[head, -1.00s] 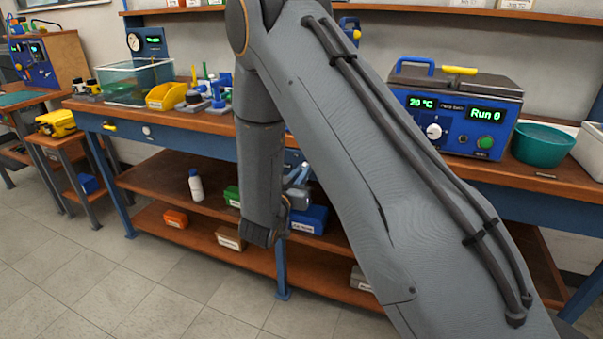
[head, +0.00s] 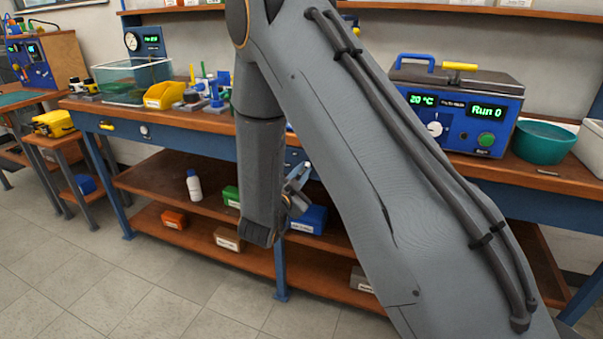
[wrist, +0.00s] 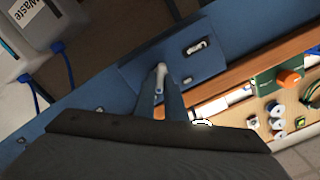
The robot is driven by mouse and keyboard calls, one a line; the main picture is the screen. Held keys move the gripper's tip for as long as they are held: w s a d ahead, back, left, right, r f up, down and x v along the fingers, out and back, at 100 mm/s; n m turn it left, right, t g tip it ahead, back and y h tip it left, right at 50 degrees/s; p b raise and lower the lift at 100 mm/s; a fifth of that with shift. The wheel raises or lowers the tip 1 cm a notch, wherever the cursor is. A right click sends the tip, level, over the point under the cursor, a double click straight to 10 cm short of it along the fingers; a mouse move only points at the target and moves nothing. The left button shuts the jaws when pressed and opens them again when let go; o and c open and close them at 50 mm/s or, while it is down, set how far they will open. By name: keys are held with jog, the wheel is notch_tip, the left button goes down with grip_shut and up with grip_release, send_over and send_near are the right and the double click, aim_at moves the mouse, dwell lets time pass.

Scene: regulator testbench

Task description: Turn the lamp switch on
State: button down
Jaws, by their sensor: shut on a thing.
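In the wrist view my gripper (wrist: 160,92) points at a blue panel (wrist: 136,73) on the bench front. Its two fingers are closed together on a small pale lever-like piece (wrist: 160,70). I cannot tell for sure whether this piece is the lamp switch. A second small pale fitting (wrist: 197,47) sits on the panel to the right, apart from the fingers. In the head view my gripper (head: 300,174) is low in front of the bench, partly hidden by my own arm. No lamp is clearly visible.
The workbench (head: 205,122) runs across the view with shelves below. A blue box (head: 308,218) stands on a shelf near my gripper. A blue instrument (head: 455,118) and a green bowl (head: 544,142) stand on top at the right. The floor (head: 110,285) in front is clear.

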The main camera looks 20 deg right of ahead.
dwell(0.4)
jog(key=c, duration=1.8)
grip_release()
jog(key=v, duration=0.7)
jog(key=shift+s+a, duration=0.25)
jog(key=shift+s, duration=0.05)
